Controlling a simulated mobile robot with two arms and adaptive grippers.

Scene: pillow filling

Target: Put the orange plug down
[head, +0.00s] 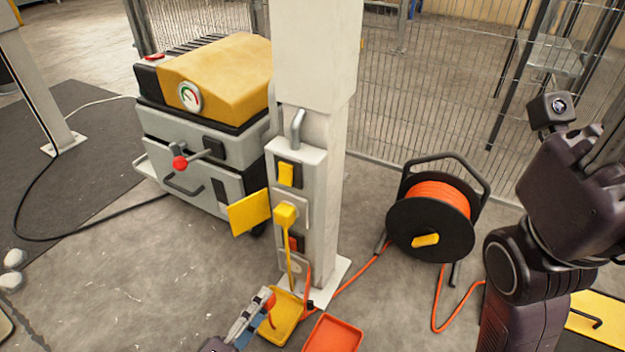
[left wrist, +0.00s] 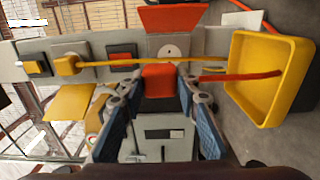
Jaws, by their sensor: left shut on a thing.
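My left gripper (head: 266,297) is shut on the orange plug (left wrist: 158,84), seen between its blue-padded fingers (left wrist: 152,100) in the left wrist view. The plug is in front of the white socket (left wrist: 170,51) low on the post's panel; I cannot tell whether they touch. Its orange cable crosses the yellow tray (left wrist: 234,62) in that view. In the head view, the yellow tray (head: 292,322) and an orange tray (head: 333,337) are at the post's foot. A yellow plug (head: 285,214) with a yellow cable is in the panel. My right arm shows at right; its fingertips do not.
A yellow flap (head: 249,212) stands out left of the panel, near a grey and yellow machine (head: 215,85). An orange cable reel (head: 430,215) stands right of the post (head: 318,160). Loose cable lies between them. A mesh fence is behind.

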